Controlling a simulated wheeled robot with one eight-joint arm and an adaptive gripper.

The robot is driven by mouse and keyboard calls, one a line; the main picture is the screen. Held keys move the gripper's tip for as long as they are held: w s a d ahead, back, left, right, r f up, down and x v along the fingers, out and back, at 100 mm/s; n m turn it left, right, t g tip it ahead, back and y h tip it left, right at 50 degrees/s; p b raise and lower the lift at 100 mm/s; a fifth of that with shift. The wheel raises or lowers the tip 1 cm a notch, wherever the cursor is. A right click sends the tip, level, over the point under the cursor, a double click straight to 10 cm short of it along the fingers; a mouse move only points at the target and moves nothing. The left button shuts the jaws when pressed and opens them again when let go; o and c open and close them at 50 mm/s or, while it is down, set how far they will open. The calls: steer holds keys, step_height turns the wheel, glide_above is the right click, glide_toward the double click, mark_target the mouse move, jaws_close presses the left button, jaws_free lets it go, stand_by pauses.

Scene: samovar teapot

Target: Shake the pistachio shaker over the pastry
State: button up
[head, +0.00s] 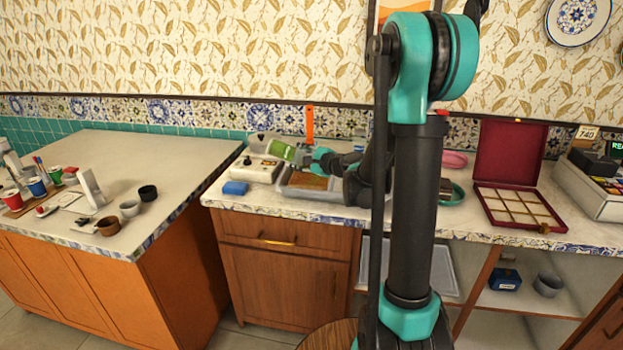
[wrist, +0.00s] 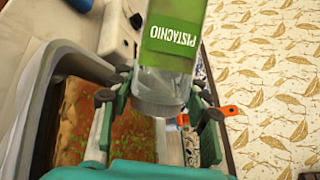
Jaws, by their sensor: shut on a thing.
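The pistachio shaker (head: 283,151) has a green label and a clear body; the wrist view shows its label (wrist: 172,42) upside down. My gripper (head: 301,156) is shut on it, with the fingers (wrist: 160,98) on either side of its clear end. The shaker is held tilted above the grey tray on the counter. The brown pastry (head: 308,181) lies in that tray (head: 330,194). In the wrist view the pastry (wrist: 132,132) shows brown with green patches, partly hidden by the gripper. The shaker's far end is cut off in the wrist view.
A white device (head: 256,170) stands left of the tray, with a blue block (head: 235,188) in front. An orange upright tool (head: 309,122) is behind. An open dark-red box (head: 515,206) stands right. Cups (head: 130,208) are on the left counter.

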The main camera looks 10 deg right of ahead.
steer(key=shift+w+a, duration=0.2)
steer(key=shift+a, duration=0.55)
steer(key=shift+r, duration=1.2)
steer(key=shift+f, duration=1.2)
steer(key=shift+w+d, duration=1.25)
steer(key=shift+d, duration=0.3)
steer(key=shift+w+d, duration=1.3)
steer(key=shift+d, duration=0.25)
steer(key=shift+w+d, duration=1.25)
steer(key=shift+d, duration=0.3)
